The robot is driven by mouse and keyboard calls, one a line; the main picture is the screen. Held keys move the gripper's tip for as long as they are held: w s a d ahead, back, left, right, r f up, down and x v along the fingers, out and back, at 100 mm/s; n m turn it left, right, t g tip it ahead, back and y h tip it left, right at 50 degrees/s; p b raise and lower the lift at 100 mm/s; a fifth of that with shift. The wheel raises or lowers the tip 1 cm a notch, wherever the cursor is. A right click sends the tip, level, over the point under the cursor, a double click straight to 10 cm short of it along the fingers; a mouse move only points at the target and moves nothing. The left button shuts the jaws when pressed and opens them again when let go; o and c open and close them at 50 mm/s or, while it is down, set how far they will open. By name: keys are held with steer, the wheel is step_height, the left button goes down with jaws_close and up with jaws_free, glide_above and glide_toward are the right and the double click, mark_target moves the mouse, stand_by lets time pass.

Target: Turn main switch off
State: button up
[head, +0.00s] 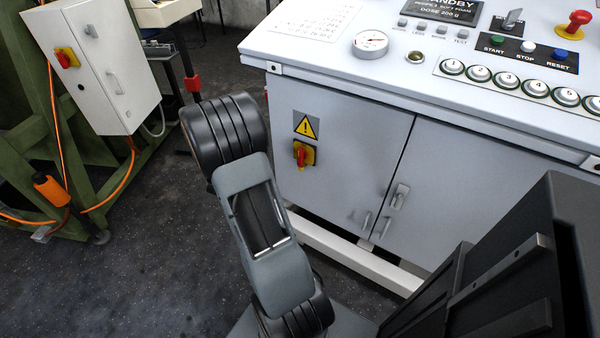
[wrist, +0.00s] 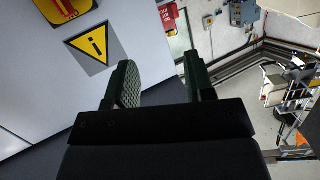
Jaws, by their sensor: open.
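A red rotary switch on a yellow plate (head: 304,155) is on the left door of the grey control cabinet (head: 345,130), below a yellow warning sign (head: 306,125). Its red handle looks roughly upright. In the wrist view this switch (wrist: 65,8) is at the top left, cut off by the picture edge. The warning sign (wrist: 95,45) shows below it there. My gripper (wrist: 158,62) is open and empty in the wrist view. Its fingers are apart from the switch, which lies to their upper left. In the head view my gripper cannot be made out.
A second red and yellow switch (head: 67,57) is on a white box (head: 100,65) on a green frame at the left. The cabinet top carries a red emergency button (head: 575,22) and several push buttons. Dark floor (head: 150,240) lies open between frame and cabinet.

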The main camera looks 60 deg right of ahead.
mark_target(299, 153)
steer(key=s+d+f+m+g+h+b, duration=0.35)
steer(key=s+d+f+g+b, duration=0.2)
steer(key=s+f, duration=0.35)
steer(key=shift+g, duration=0.25)
steer(key=d, duration=0.4)
steer(key=d+b, duration=0.1)
steer(key=d, duration=0.3)
steer(key=d+f, duration=0.1)
steer(key=d, duration=0.3)
steer(key=shift+w+d, duration=0.1)
steer(key=shift+w, duration=0.2)
steer(key=shift+d+n, duration=0.25)
steer(key=shift+d, duration=0.45)
steer(key=shift+c, duration=0.5)
steer(key=c, duration=0.5)
